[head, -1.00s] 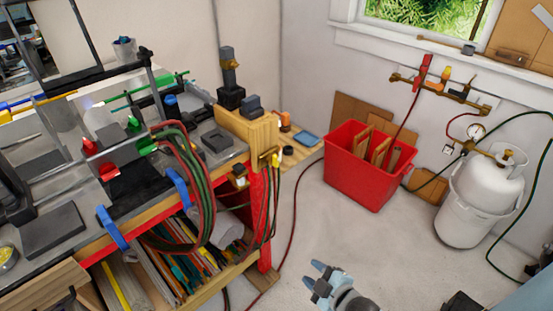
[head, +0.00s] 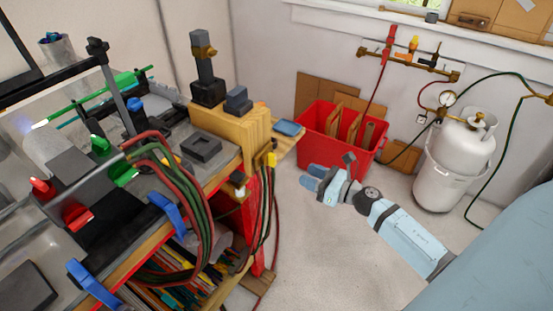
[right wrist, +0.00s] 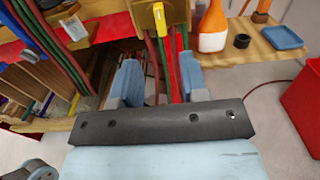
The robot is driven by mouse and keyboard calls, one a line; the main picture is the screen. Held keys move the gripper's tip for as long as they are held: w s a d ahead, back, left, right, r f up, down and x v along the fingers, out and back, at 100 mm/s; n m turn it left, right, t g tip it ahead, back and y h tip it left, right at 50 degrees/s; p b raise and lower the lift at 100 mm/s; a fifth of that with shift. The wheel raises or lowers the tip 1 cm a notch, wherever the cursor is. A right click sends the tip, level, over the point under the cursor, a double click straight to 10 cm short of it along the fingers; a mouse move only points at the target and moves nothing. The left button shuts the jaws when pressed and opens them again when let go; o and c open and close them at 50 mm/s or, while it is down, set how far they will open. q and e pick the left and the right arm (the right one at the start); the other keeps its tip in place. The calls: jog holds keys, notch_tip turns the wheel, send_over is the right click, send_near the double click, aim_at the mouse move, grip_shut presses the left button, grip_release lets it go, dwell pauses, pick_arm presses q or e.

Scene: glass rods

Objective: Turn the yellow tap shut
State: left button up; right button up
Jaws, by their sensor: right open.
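The yellow tap (head: 271,159) is at the front right corner of the workbench, where red and green hoses hang down. In the right wrist view its yellow handle (right wrist: 159,19) shows at the top centre, roughly upright, beyond the fingers. My right gripper (head: 311,177) is open and empty, to the right of the tap in the head view and apart from it. In the right wrist view the two blue fingers (right wrist: 160,62) stand spread, with hoses seen between them. My left gripper is not in view.
A red bin (head: 338,145) with boards stands behind my right gripper. A white gas cylinder (head: 462,150) is at the right, below a wall pipe (head: 420,64) with several taps. Hose loops (head: 195,190) hang off the bench front. The floor (head: 310,250) in the middle is clear.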

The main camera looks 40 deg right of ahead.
aim_at(275, 161)
jog(key=p+x, duration=0.2)
jog(key=x, duration=0.8)
jog(key=shift+w+a, duration=0.15)
jog(key=shift+w, duration=0.35)
grip_shut()
